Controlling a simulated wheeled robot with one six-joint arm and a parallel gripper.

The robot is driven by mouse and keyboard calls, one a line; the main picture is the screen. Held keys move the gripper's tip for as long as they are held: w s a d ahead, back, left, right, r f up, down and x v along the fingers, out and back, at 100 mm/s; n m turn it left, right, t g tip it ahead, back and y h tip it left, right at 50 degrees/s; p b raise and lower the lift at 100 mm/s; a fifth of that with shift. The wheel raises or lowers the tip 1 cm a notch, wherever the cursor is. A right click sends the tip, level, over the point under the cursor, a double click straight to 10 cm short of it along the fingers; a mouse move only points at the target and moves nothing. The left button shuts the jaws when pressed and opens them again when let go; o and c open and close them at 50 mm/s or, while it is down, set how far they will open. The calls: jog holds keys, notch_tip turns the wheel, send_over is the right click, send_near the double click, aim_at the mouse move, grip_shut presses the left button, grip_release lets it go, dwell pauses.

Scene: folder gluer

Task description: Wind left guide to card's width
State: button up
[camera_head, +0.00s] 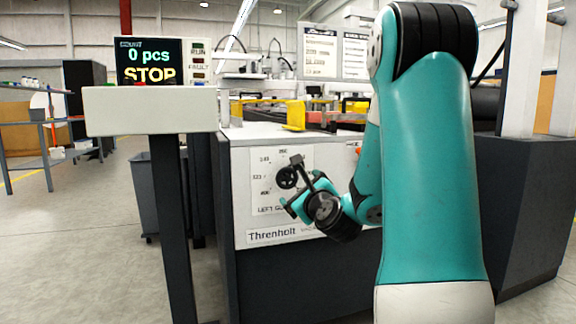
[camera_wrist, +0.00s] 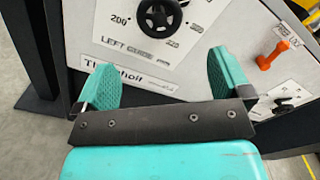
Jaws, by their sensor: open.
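The left guide's black handwheel (camera_head: 287,177) sits on a white scale plate (camera_head: 262,208) on the machine's front panel, with printed numbers around it and the label "LEFT GUIDE" below. In the wrist view the wheel (camera_wrist: 160,14) is cut off by the top edge, with "200" to its left and "220" at lower right. My gripper (camera_head: 298,203) is just below and right of the wheel in the head view. In the wrist view my gripper (camera_wrist: 163,86) is open and empty, its fingers apart and short of the wheel. My gripper partly hides the plate and label.
A display (camera_head: 150,62) reads "0 pcs" and "STOP" above a pale box on a dark post (camera_head: 172,220) left of the panel. An orange handle (camera_wrist: 272,54) and a second dial (camera_wrist: 284,104) are to the right in the wrist view. Yellow guide parts (camera_head: 295,115) stand on top.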

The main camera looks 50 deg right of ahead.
aim_at(289, 180)
jog(key=p+x, duration=0.9)
jog(key=x, duration=0.1)
jog(key=shift+w+r, duration=0.15)
jog(key=shift+w, duration=0.1)
jog(key=shift+w+d, duration=0.3)
jog(key=shift+w, duration=0.1)
jog(key=c, duration=0.9)
